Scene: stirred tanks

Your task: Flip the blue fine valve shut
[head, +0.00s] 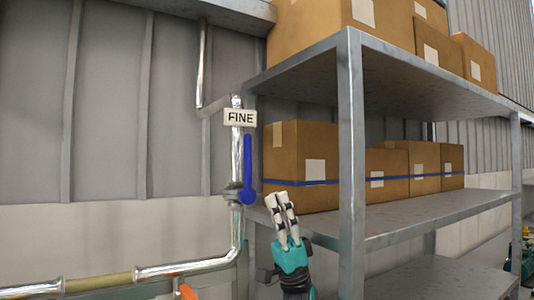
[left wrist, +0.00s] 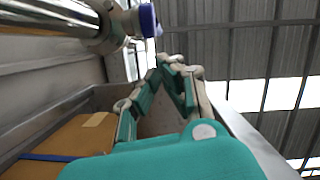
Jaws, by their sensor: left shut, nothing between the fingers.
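The blue fine valve handle (head: 248,165) is a long bar that stands upright along a shiny vertical pipe (head: 236,160), with its round pivot end at the bottom. A white label reading FINE (head: 240,117) sits above it. In the left wrist view a blue part of the valve (left wrist: 147,20) shows at the end of the metal fitting at top left. My left gripper (head: 277,199) is shut and empty, to the right of the handle's pivot end, with its fingers pointing up. Its fingers also show in the left wrist view (left wrist: 170,63), apart from the blue part. My right gripper is out of view.
A metal shelf rack (head: 352,150) with cardboard boxes (head: 305,195) stands close on the right, its post just right of my left gripper. A horizontal pipe (head: 190,266) runs along the bottom left. An orange part (head: 185,291) shows below it. The wall at left is bare.

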